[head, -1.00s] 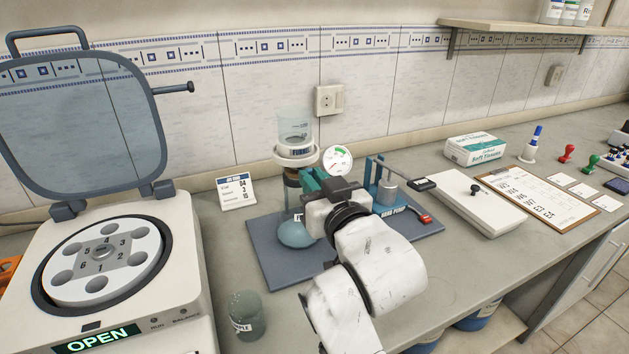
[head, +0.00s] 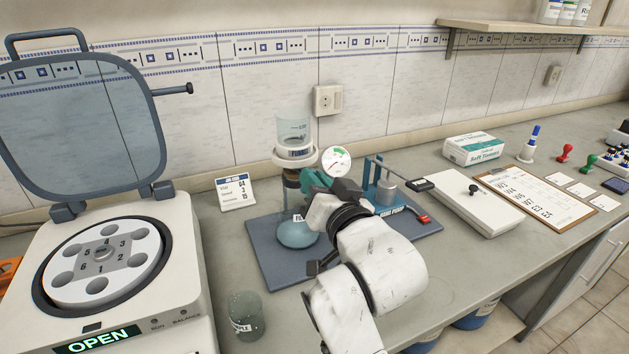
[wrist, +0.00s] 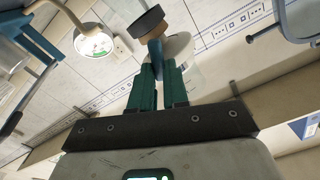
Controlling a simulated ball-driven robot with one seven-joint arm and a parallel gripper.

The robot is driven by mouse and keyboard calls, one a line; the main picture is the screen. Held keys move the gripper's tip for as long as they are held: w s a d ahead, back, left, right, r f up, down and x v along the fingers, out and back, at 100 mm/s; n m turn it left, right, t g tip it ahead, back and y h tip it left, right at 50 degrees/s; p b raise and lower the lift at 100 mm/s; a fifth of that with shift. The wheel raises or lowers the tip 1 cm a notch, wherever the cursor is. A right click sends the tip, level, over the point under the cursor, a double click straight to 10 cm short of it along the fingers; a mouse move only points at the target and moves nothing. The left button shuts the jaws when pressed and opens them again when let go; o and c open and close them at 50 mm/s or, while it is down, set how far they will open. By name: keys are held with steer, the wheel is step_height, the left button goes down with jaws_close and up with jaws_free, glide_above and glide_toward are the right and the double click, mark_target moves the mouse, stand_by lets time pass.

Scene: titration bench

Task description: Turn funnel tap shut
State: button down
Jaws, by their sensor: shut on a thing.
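The filter funnel (head: 293,130) is a clear cup with a white collar, standing upright over a round blue-grey flask (head: 297,234) on the blue-grey base board. My gripper (head: 311,182) is at the funnel's stem, just below the collar, coming from the right. In the wrist view my gripper's green fingers (wrist: 156,82) are closed on a small blue tap handle (wrist: 156,52), with a dark, brown-ended piece (wrist: 149,22) beyond it. The funnel's pale collar (wrist: 178,47) shows behind. The fingers and wrist hide much of the tap in the head view, so its exact angle is unclear.
A round gauge (head: 336,162) and a blue hand pump (head: 386,192) stand close right of my gripper. A sample beaker (head: 245,316) stands in front of the base board (head: 275,269). An open centrifuge (head: 185,255) fills the left. A white balance-like box (head: 468,202) lies right.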

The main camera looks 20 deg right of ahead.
steer(key=m, duration=0.4)
steer(key=m+b, duration=0.1)
steer(key=m, duration=0.3)
steer(key=f+m+b, duration=0.1)
steer(key=m, duration=0.4)
steer(key=shift+d+f, duration=0.1)
steer(key=shift+d, duration=0.25)
steer(key=shift+m, duration=0.3)
steer(key=c, duration=1.1)
jaws_free()
steer(key=shift+s, duration=0.1)
steer(key=s+b, duration=0.1)
steer(key=s, duration=0.9)
steer(key=shift+s, duration=0.3)
